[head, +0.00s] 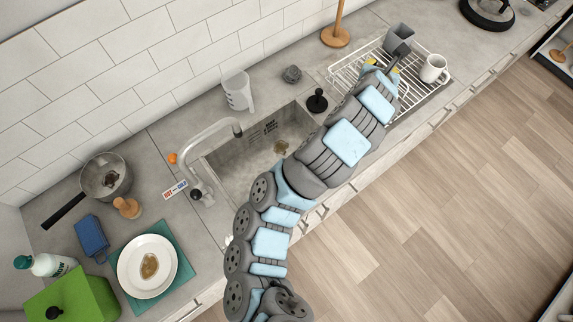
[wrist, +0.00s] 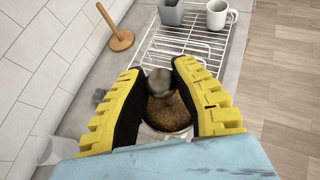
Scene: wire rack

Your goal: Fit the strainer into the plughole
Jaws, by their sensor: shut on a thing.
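My gripper (head: 382,67) is over the wire rack in the head view, right of the sink. In the wrist view its two yellow-backed fingers (wrist: 158,92) are closed on the strainer (wrist: 168,113) by its round grey knob. The strainer has a brownish bowl and a pale rim. I cannot tell whether it touches the rack below. In the head view the gripper and arm hide it. The plughole (head: 281,147) shows as a small brownish round in the floor of the grey sink (head: 232,155), well away from my gripper.
The wire rack (head: 345,72) holds a grey cup (head: 398,38) and a white mug (head: 434,68). A black stopper (head: 317,102) and a clear jug (head: 237,91) stand by the sink. The tap (head: 205,138) arches over its left end. A wooden holder (head: 336,37) stands behind the rack.

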